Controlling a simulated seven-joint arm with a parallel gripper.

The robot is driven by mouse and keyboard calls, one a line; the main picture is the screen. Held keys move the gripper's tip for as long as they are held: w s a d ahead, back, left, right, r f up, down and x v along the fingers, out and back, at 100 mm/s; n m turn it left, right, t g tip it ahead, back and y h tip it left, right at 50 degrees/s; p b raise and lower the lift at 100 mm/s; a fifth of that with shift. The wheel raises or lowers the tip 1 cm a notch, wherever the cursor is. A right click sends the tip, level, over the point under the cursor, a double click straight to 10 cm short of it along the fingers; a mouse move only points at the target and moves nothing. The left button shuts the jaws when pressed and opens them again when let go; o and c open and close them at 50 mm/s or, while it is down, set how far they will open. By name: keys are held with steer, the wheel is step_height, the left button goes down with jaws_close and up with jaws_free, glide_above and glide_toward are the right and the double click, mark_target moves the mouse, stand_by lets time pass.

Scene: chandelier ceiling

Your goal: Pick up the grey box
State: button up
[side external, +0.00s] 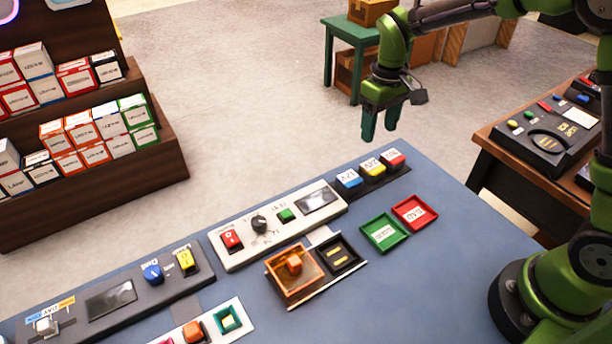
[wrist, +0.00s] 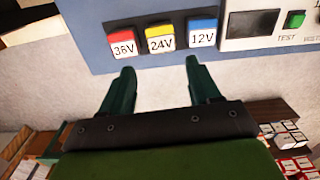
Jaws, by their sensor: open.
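My gripper (side external: 380,132) hangs in the air beyond the far edge of the blue table (side external: 440,270), open and empty. In the wrist view its two fingers (wrist: 160,68) are spread apart, with nothing between them. I cannot pick out a grey box with certainty. A small whitish-grey block (side external: 46,326) sits on the dark panel at the lower left of the side view. Three voltage-labelled blocks stand near the table's far edge: blue (side external: 348,180), yellow (side external: 373,169) and red (side external: 394,160). The wrist view shows them just beyond the fingertips, including the yellow 24V block (wrist: 160,38).
A light control panel (side external: 280,225) and a dark one (side external: 110,298) line the table. An orange see-through case (side external: 292,275) holds an orange cube. A green tray (side external: 384,233) and a red tray (side external: 414,212) lie to the right. The table's right part is clear.

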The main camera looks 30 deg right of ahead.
glide_above(373, 166)
steer(key=f, duration=0.5)
steer(key=shift+w+d+f, duration=0.1)
steer(key=shift+w+f, duration=0.1)
steer(key=shift+s+f, duration=0.2)
steer(key=shift+f, duration=2.55)
steer(key=shift+c, duration=0.2)
steer(key=c, duration=0.8)
steer(key=shift+r, duration=0.2)
